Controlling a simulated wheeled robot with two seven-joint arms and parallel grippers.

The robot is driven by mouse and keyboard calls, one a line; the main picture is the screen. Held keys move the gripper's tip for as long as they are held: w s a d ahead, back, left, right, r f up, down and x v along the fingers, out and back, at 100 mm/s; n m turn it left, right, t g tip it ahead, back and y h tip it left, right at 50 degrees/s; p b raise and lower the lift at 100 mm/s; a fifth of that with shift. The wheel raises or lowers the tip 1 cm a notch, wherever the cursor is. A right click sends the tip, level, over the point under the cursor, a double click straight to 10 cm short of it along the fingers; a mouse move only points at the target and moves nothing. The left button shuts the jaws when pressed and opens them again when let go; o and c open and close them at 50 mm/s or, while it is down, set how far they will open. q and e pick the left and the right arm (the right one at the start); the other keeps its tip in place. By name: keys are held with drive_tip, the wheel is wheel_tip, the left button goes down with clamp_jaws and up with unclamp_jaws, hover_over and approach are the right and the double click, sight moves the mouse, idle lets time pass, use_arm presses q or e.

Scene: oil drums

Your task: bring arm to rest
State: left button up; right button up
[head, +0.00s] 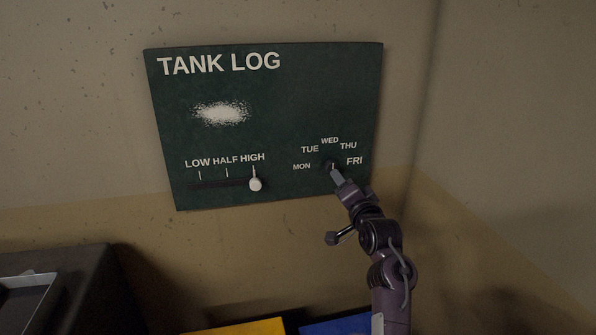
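My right arm rises from the bottom right to the dark green TANK LOG board (300,100) on the wall. My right gripper (336,176) is at the day dial (331,164), covering its lower part. A small pale mark on the dial points up, roughly toward WED. Whether the fingers touch or hold the dial, and whether they are open or shut, I cannot tell. The slider knob (256,184) on the board sits at the HIGH end of its slot. My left gripper is not in view.
A white speckled patch (221,112) is on the board's upper left. A dark box-like surface with a grey tray (28,297) is at the lower left. A yellow item (240,328) and a blue item (335,325) show at the bottom edge. A wall corner is right of the board.

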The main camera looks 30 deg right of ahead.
drive_tip(key=s+a+f+n+g+y, duration=0.3)
drive_tip(key=s+a+f+n+g, duration=0.4)
drive_tip(key=s+a+f+n, duration=0.5)
drive_tip(key=s+a+f+n+g+y, duration=0.1)
drive_tip(key=s+a+f+n+g, duration=0.15)
drive_tip(key=s+a+f, duration=0.45)
drive_tip(key=s+a+f+n+g+y, duration=0.1)
drive_tip(key=s+a+f+g, duration=0.25)
drive_tip(key=s, duration=0.75)
drive_tip(key=s+f+g+b, duration=0.1)
drive_tip(key=s+f, duration=0.1)
drive_tip(key=f, duration=1.5)
drive_tip(key=s+f+g+b, duration=0.1)
drive_tip(key=s+f, duration=0.1)
drive_tip(key=f, duration=1.5)
drive_tip(key=s+d+f, duration=0.2)
drive_tip(key=s+f, duration=0.6)
drive_tip(key=s, duration=0.1)
drive_tip(key=s+d+f+g, duration=0.1)
drive_tip(key=s+f, duration=0.7)
drive_tip(key=s, duration=0.1)
drive_tip(key=shift+d+f+h+b, duration=0.2)
drive_tip(key=shift+d+h+b, duration=0.1)
drive_tip(key=shift+d+b, duration=0.15)
drive_tip(key=shift+n, duration=0.25)
